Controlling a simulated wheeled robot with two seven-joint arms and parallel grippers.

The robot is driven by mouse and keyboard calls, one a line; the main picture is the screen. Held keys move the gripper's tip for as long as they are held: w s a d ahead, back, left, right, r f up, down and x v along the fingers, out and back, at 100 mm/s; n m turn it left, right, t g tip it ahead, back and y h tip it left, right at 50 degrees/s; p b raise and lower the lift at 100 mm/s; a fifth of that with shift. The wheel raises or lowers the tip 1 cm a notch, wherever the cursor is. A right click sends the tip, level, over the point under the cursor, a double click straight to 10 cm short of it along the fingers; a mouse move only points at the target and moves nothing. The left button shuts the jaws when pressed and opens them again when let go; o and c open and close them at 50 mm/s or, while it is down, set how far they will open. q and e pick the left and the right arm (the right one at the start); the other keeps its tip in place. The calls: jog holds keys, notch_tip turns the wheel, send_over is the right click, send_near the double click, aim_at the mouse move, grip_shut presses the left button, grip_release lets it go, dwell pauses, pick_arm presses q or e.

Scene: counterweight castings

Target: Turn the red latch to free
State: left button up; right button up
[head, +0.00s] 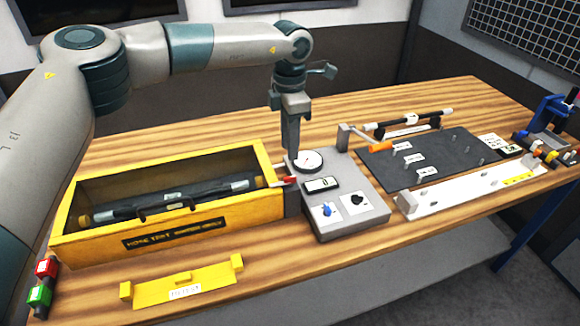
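A small red latch (289,180) shows at the right end of the yellow box (150,239), beside the grey instrument unit (355,219). It is small in the picture, so I cannot tell exactly how it is turned. My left gripper (292,154) points down above the latch, near the unit's round dial. Its fingers overlap in this view, so their gap is hidden. I see nothing held between them. I cannot tell whether a fingertip touches anything. My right gripper is not in view.
A dark cylinder (170,202) lies in the yellow box. A yellow bracket (185,285) lies in front. A lever (365,137) rises behind the unit. A dark mat (440,155) and a white rail (470,190) lie to the right.

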aim_at(290, 177)
pick_arm(q)
notch_tip(290, 177, down, 8)
jog(key=p, duration=0.3)
jog(key=shift+f+p, duration=0.35)
jog(key=shift+f, duration=0.45)
grip_shut()
